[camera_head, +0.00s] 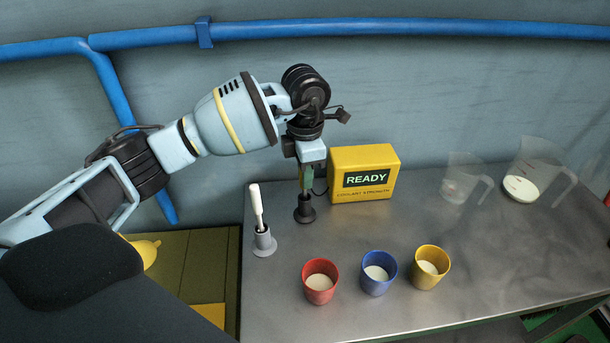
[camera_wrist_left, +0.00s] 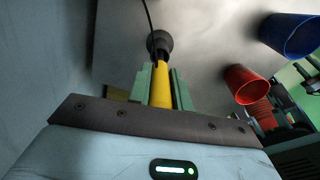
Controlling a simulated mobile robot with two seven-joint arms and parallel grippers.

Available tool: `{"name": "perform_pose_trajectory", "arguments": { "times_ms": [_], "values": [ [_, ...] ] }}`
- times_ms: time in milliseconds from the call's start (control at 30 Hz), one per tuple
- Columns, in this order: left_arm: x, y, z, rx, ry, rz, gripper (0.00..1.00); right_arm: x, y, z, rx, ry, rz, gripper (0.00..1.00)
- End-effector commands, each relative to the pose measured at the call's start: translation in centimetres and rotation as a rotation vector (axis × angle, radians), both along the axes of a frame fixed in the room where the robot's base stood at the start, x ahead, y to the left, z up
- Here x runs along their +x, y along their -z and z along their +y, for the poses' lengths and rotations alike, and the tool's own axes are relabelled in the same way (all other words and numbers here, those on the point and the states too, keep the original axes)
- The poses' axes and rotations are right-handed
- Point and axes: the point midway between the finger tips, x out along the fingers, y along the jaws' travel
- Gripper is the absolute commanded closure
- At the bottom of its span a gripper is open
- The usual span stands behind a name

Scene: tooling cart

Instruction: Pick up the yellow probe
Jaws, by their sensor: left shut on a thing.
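In the left wrist view the yellow probe (camera_wrist_left: 161,88) stands between the two green fingers of my left gripper (camera_wrist_left: 160,85), which is shut on it. The probe's lower end is at a dark round holder (camera_wrist_left: 159,43), and a thin black cable runs there. In the head view my left gripper (camera_head: 305,178) points down over the black holder (camera_head: 304,210), just left of the yellow box (camera_head: 363,174) reading READY. The fingers mostly hide the probe in the head view. I cannot tell whether its tip is still inside the holder. My right gripper is not in view.
A white-handled tool stands in a grey holder (camera_head: 264,242) to the left. Red (camera_head: 320,282), blue (camera_head: 377,273) and yellow (camera_head: 430,267) cups with pale contents stand in front. Two clear jugs (camera_head: 538,175) stand at the right. The metal cart top (camera_head: 480,270) is clear between them.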

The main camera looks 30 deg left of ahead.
Motion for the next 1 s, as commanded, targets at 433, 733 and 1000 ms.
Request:
{"name": "perform_pose_trajectory", "arguments": {
  "times_ms": [433, 733, 1000],
  "values": [
    [0.1, -7.7, 0.0, -0.001, -0.001, -0.003, 1.00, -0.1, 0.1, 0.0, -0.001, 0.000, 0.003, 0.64],
    [0.0, -9.5, 0.0, -0.001, 0.000, 0.000, 1.00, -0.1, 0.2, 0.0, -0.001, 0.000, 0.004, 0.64],
    [0.0, -9.5, 0.0, -0.001, 0.000, -0.001, 1.00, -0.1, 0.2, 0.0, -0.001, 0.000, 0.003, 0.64]
  ]
}}
